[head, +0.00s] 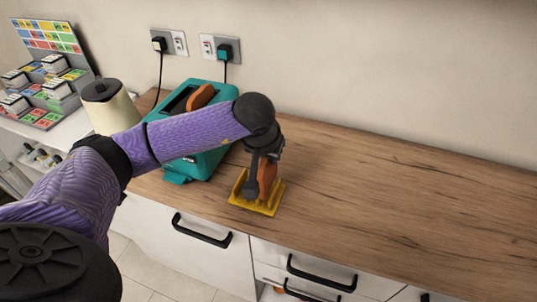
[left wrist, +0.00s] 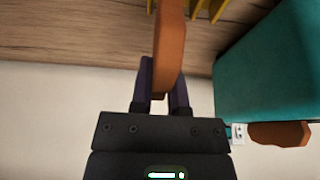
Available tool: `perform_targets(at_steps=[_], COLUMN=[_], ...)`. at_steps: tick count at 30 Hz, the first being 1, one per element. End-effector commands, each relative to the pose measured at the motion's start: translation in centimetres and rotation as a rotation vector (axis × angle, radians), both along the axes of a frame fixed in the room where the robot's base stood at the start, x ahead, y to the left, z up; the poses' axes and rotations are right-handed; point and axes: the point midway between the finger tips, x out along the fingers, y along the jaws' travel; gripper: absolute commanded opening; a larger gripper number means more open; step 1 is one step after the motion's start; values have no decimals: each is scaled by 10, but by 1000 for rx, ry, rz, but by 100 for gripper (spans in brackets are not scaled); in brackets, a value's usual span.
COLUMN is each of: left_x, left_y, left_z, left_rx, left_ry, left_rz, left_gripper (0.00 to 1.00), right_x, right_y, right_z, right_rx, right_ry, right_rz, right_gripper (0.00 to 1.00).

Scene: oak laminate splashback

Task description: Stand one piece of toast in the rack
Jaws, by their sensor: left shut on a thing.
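My left gripper (left wrist: 160,90) is shut on a brown piece of toast (left wrist: 170,45), which it holds on edge between its fingers. In the head view this toast (head: 266,175) is at the yellow rack (head: 268,207) on the counter, partly hidden by the gripper. I cannot tell whether it sits in a slot or just above. The rack's yellow bars (left wrist: 205,8) show at the top of the left wrist view, close to the toast's far end. A second piece of toast (head: 201,96) sticks up from the teal toaster (head: 218,160). My right gripper is not in view.
The toaster stands just left of the rack, with my left arm passing over it. A cream kettle (head: 112,112) is further left. Two wall sockets (head: 220,48) with plugged cords are behind. The wooden counter (head: 400,190) is clear to the right.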

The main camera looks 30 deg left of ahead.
Motion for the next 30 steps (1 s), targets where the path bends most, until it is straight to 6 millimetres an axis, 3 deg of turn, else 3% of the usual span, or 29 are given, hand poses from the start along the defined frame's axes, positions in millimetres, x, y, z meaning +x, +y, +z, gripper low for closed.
perform_targets(at_steps=[15, 30], left_x=[0, 0], left_y=[0, 0], left_z=[-21, -23], left_rx=[0, 0], left_ry=[1, 0], left_rz=[0, 0], left_gripper=[0, 0], right_x=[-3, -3], right_y=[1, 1], right_z=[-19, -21], right_rx=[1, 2], right_ry=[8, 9], right_rz=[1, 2], right_gripper=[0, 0])
